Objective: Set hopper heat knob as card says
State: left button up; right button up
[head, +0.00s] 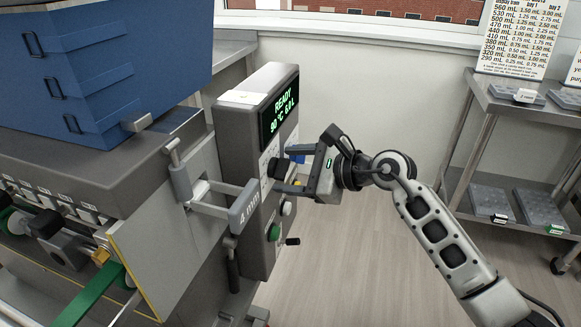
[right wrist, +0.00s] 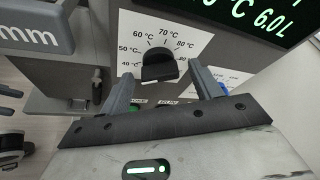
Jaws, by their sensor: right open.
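The black heat knob (head: 279,168) is on the side face of the grey control box (head: 240,135). In the right wrist view the knob (right wrist: 160,66) sits on a white dial plate with marks from 40 °C through 60, 70 and 80 °C; I cannot tell its exact setting. My right gripper (head: 293,169) is open in front of the knob. Its fingers (right wrist: 162,74) are on either side of the knob in the wrist view, with gaps and no clear contact. The display (head: 279,107) reads READY, 90 °C, 6.0 L. My left gripper is out of view.
A grey lever (head: 243,207) marked 4 mm juts out left of the knob. A white button (head: 287,208) and a green button (head: 274,232) sit below. A printed volume chart (head: 519,38) stands above the right-hand metal rack (head: 488,100). Floor between is clear.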

jog(key=shift+w+a+f, duration=0.1)
jog(key=shift+w+a, duration=0.05)
jog(key=shift+a, duration=0.05)
jog(key=c, duration=1)
